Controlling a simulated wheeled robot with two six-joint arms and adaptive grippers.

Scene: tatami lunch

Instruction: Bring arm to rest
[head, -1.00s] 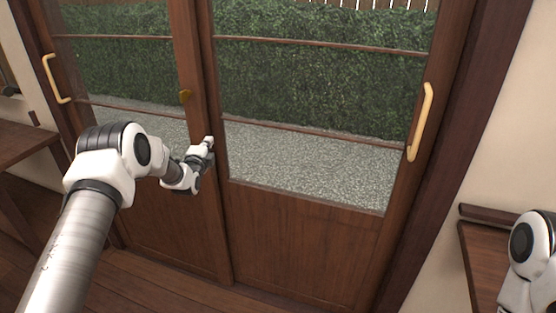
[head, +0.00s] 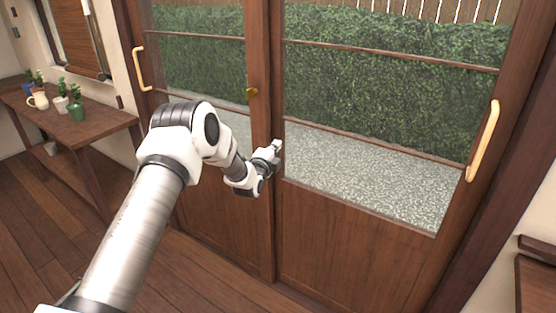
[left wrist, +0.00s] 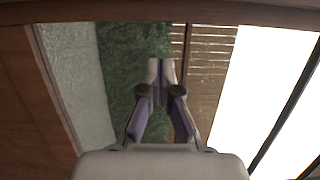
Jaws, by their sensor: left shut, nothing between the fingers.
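My left gripper (head: 277,147) is in front of the wooden sliding glass doors (head: 340,225), close to where the two panels meet. It also shows in the left wrist view (left wrist: 161,70), with its fingertips together and nothing between them. In the head view the arm comes up from the lower left, bent at the elbow. I cannot tell exactly how far the fingertips are from the door. My right gripper is not in view.
A brass latch (head: 252,91) sits on the middle stile, above the gripper. Pale handles are at the left (head: 141,69) and right (head: 484,142) door edges. A wooden side table (head: 98,128) with potted plants and a mug stands at left. Bare floor (head: 60,220) lies below it.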

